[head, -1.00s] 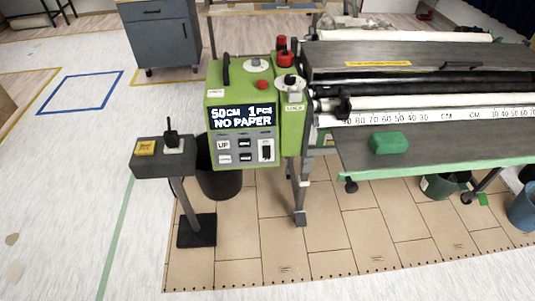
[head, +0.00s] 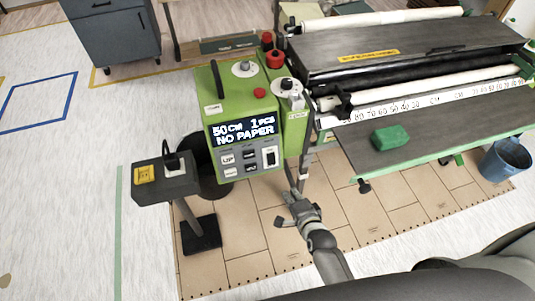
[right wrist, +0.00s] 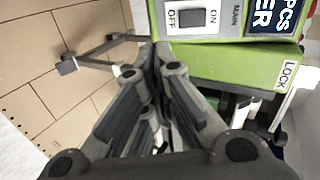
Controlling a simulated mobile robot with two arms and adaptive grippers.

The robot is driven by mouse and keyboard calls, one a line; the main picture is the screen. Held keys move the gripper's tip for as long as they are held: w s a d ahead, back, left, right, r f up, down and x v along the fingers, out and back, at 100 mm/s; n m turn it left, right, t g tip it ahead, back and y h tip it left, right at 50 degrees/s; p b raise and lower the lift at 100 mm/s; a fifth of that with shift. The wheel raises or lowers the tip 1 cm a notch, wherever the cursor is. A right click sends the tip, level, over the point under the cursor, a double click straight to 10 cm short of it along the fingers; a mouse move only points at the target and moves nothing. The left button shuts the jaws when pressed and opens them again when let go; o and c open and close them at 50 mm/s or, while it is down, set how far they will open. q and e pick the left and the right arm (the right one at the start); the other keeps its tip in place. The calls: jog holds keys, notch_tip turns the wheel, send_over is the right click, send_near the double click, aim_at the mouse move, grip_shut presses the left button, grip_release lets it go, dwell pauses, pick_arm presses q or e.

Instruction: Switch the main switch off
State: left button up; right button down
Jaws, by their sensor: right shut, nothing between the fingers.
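The green control box (head: 208,95) has a lit display (head: 243,132) reading "50CM 1PCS NO PAPER". The black main switch (head: 270,157) is at the lower right of its front panel. In the right wrist view the main switch (right wrist: 191,18) sits between the printed OFF and ON, with MAIN beside it; I cannot tell which way it is set. My right gripper (head: 290,200) is shut and empty, below and right of the switch, apart from it. In the right wrist view its fingertips (right wrist: 160,55) are just below the switch panel. My left gripper is not in view.
The pasting table (head: 430,125) with a green block (head: 392,138) extends right. A machine leg (head: 299,172) stands near my right gripper.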

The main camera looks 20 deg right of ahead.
notch_tip(320, 180, up, 3)
jog(key=w+m, duration=0.1)
jog(key=w, duration=0.1)
jog(key=b, duration=1.2)
send_near(271, 159)
jog(key=shift+t, duration=0.3)
jog(key=w+f, duration=0.2)
jog(key=w+d+f, duration=0.1)
jog(key=w+f, duration=0.2)
jog(key=shift+w+d, duration=0.25)
jog(key=shift+w, duration=0.05)
jog(key=shift+w+f+t+b, duration=0.25)
jog(key=shift+f+b, duration=0.2)
jog(key=shift+b, duration=0.6)
jog(key=shift+s+r+p, duration=0.1)
jog(key=shift+r+p, duration=0.3)
jog(key=shift+r, duration=0.1)
